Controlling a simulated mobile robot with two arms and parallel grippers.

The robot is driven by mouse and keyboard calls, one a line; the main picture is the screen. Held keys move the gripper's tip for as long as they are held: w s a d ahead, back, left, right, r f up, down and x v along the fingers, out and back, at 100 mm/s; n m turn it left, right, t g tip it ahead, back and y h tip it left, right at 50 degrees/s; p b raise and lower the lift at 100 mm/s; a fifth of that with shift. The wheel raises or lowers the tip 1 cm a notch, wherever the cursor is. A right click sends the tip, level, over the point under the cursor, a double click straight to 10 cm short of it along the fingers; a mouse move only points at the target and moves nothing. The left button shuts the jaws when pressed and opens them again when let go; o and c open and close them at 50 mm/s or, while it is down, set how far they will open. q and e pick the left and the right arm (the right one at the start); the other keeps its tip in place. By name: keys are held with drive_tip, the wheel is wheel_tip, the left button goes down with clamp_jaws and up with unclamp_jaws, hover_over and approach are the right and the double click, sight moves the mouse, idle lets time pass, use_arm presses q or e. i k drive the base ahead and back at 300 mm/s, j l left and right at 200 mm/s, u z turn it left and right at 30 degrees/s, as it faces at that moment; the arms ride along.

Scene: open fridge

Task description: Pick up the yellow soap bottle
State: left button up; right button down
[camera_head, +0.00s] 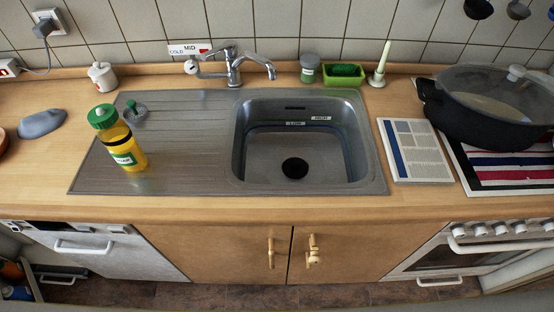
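The yellow soap bottle (121,145) has a green cap, a dark band and a green-and-white label. It stands upright on the left part of the ribbed metal drainboard (184,150), left of the sink basin. Nothing touches it except the surface under it. Neither of my grippers shows in the head view.
A grey-blue cloth-like object (42,123) and a white jar (102,77) are to the left. The faucet (233,69) stands behind the basin (340,158). A black pot (450,113) is at right. The counter front is clear.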

sight(119, 140)
drive_tip(key=k+j+u, duration=0.25)
drive_tip(key=j, duration=0.55)
drive_tip(key=j+u, duration=0.2)
drive_tip(key=j, duration=0.6)
drive_tip(key=i, duration=0.05)
